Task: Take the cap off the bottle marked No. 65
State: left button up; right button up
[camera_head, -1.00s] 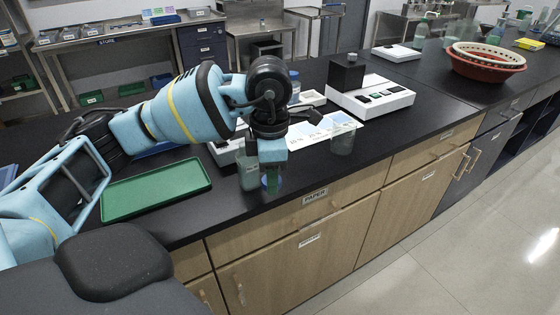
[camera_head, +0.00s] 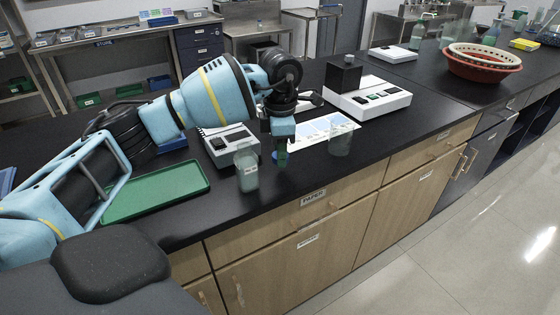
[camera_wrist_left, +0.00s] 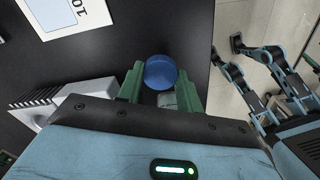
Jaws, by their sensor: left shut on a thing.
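My left gripper (camera_head: 281,148) is shut on a round blue cap (camera_wrist_left: 161,72), held between its green fingers in the left wrist view. In the head view a sliver of the cap (camera_head: 275,156) shows beside the fingers. A clear bottle (camera_head: 247,168) with a pale label and greenish contents stands upright on the black counter, left of and in front of the gripper. No cap shows on it; its number is too small to read. A pale greenish thing behind the cap in the left wrist view is mostly hidden. Parts of my right arm (camera_wrist_left: 270,72) show there; its gripper is unclear.
A green tray (camera_head: 157,192) lies left of the bottle. A grey-white device (camera_head: 231,146) stands behind it. A clear beaker (camera_head: 341,140) and printed sheets (camera_head: 310,134) are to the right. A white instrument (camera_head: 368,101) stands farther back. The counter's front edge is close.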

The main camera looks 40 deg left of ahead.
aim_at(280, 172)
pick_arm(q)
jog(key=shift+s+f, duration=0.1)
jog(key=shift+f, duration=1.6)
jog(key=shift+f, duration=0.15)
jog(key=o, duration=1.1)
notch_tip(280, 172, up, 12)
jog(key=shift+r, duration=0.15)
